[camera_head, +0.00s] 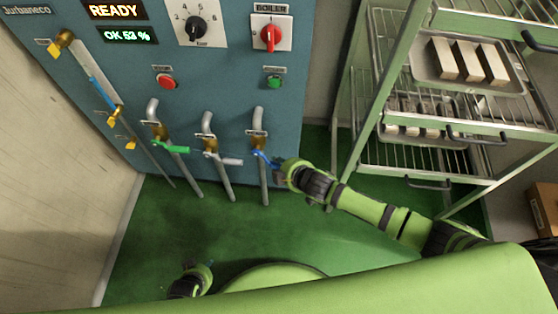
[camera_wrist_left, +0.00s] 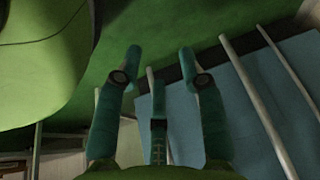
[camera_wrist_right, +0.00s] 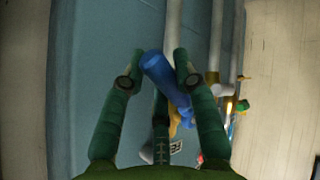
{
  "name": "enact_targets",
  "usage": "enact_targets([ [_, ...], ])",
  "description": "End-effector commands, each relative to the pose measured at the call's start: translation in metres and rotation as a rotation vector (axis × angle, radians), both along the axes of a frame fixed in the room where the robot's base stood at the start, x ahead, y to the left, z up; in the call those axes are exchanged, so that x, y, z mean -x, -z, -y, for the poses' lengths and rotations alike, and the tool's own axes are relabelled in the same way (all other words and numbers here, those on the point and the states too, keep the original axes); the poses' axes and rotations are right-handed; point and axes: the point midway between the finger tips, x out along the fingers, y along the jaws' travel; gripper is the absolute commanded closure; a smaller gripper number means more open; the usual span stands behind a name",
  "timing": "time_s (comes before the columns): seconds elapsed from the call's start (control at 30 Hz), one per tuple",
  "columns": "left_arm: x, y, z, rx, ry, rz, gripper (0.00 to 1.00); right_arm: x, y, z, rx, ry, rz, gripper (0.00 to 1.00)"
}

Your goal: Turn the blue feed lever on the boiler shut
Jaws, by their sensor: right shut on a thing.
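The blue feed lever (camera_head: 266,159) sits on a brass valve on the rightmost pipe of the blue panel. It points down and to the right from the valve. My right gripper (camera_head: 280,164) is at its free end. In the right wrist view the blue lever (camera_wrist_right: 160,72) lies between the two fingers, and the gripper is shut on it. The brass valve behind is partly hidden. My left gripper (camera_head: 205,268) is low in the head view, away from the panel. In the left wrist view its fingers (camera_wrist_left: 160,56) are apart with nothing held between them.
Valves with a green lever (camera_head: 170,149) and a grey lever (camera_head: 228,160) are left of the blue one. A red knob (camera_head: 271,36) is under the BOILER label. A metal rack (camera_head: 350,120) with trays stands at right. Green floor (camera_head: 300,225) is clear.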

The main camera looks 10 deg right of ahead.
Motion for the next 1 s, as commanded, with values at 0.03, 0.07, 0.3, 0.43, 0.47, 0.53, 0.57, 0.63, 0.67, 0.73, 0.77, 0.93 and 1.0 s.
enact_targets([
  [0.03,-0.001,-0.005,-0.002,-0.001,0.004,0.017,0.6,0.001,-0.007,0.001,0.021,0.0,-0.007,1.0],
  [0.07,-0.001,-0.006,-0.004,0.0,0.007,0.03,0.6,0.001,-0.008,0.001,0.034,0.0,-0.01,1.0],
  [0.3,0.035,-0.01,-0.01,-0.001,0.012,0.007,0.6,0.002,-0.017,0.006,0.148,0.0,-0.041,1.0],
  [0.43,0.076,-0.014,-0.012,-0.01,0.006,-0.084,0.6,0.003,-0.023,0.007,0.22,-0.001,-0.061,1.0],
  [0.47,0.086,-0.015,-0.013,-0.012,0.004,-0.106,0.6,0.003,-0.025,0.008,0.237,-0.001,-0.066,1.0],
  [0.53,0.108,-0.018,-0.014,-0.017,0.0,-0.155,0.6,0.003,-0.029,0.009,0.28,-0.001,-0.077,1.0],
  [0.57,0.118,-0.019,-0.014,-0.019,-0.001,-0.175,0.6,0.003,-0.03,0.009,0.299,-0.001,-0.082,1.0],
  [0.63,0.14,-0.023,-0.016,-0.024,-0.004,-0.223,0.6,0.003,-0.034,0.01,0.345,0.0,-0.093,1.0],
  [0.67,0.148,-0.025,-0.016,-0.025,-0.005,-0.241,0.6,0.003,-0.035,0.01,0.363,-0.001,-0.098,1.0],
  [0.73,0.168,-0.029,-0.017,-0.03,-0.007,-0.282,0.6,0.003,-0.038,0.011,0.407,0.0,-0.11,1.0],
  [0.77,0.175,-0.031,-0.018,-0.032,-0.009,-0.298,0.6,0.004,-0.039,0.012,0.427,-0.001,-0.116,1.0],
  [0.93,0.178,-0.041,-0.018,-0.033,-0.009,-0.305,0.6,0.004,-0.045,0.012,0.516,-0.001,-0.139,1.0],
  [1.0,0.177,-0.044,-0.018,-0.033,-0.009,-0.305,0.6,0.003,-0.047,0.012,0.543,-0.001,-0.146,1.0],
])
